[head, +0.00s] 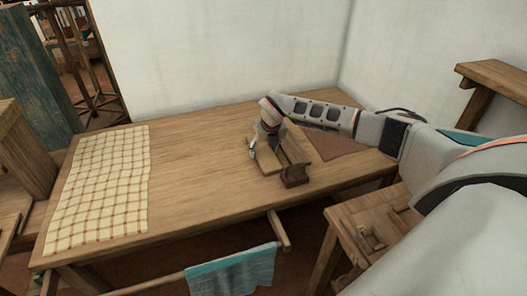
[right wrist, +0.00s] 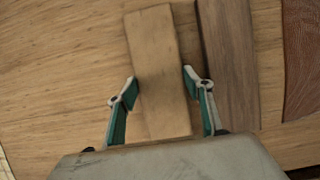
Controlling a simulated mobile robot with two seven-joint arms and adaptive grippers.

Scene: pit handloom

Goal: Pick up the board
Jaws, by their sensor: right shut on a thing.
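The board is a plain pale wooden slat (right wrist: 155,45), seen in the right wrist view between the two green-edged fingers of my right gripper (right wrist: 158,78). The gripper is shut on the board across its width. In the head view, my right gripper (head: 254,149) points down at the wooden table, and the board (head: 268,161) shows partly beside it. I cannot tell whether the board touches the tabletop. My left gripper is not in view.
A darker wooden piece (right wrist: 229,60) lies just right of the board. A dark brown block (head: 295,176) sits near the table's front edge, and a brown flat sheet (head: 338,142) lies further right. A checked cloth (head: 98,190) covers the table's left end. The middle tabletop (head: 195,170) is clear.

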